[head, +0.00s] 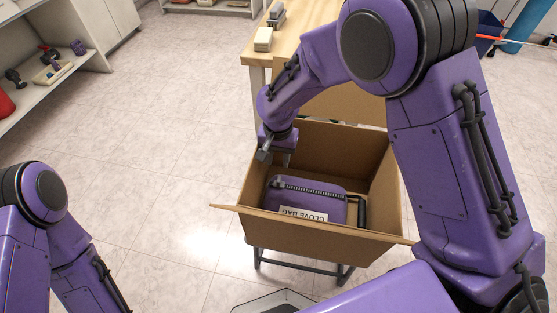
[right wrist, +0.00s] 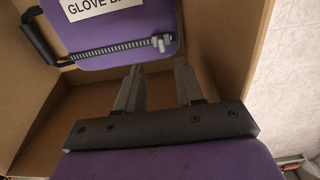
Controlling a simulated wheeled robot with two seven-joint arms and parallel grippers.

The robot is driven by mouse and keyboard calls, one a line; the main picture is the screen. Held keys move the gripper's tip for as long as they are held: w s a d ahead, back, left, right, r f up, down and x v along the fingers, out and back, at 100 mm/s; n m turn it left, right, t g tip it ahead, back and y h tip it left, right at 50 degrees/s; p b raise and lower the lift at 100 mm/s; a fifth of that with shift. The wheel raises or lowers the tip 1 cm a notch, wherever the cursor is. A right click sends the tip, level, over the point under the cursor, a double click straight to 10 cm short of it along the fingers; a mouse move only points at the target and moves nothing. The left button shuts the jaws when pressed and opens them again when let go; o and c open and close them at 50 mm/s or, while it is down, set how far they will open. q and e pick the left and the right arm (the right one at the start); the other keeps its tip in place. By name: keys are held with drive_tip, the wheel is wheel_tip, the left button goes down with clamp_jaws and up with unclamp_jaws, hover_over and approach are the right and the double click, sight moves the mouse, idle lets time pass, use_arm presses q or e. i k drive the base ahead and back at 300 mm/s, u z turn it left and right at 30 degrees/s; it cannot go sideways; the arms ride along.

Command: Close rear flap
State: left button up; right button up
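An open cardboard box (head: 375,195) stands on a dark-framed stand in the middle of the head view. Its rear flap (head: 345,103) stands out beyond the far wall, open and partly hidden by my right arm. A purple glove bag (head: 335,207) with a white label, a zip and a dark handle lies inside; it also shows in the right wrist view (right wrist: 115,35). My right gripper (head: 275,157) points down at the box's far left corner, inside or just above it. Its fingers (right wrist: 158,75) are apart with nothing between them. My left gripper is out of view.
The near flap (head: 310,229) is folded outward. A wooden table (head: 290,40) with small devices stands behind the box. A shelf (head: 65,75) with several items is at upper left. The tiled floor left of the box is clear.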

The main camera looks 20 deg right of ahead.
sight(346, 102)
drive_tip(key=z, duration=0.85)
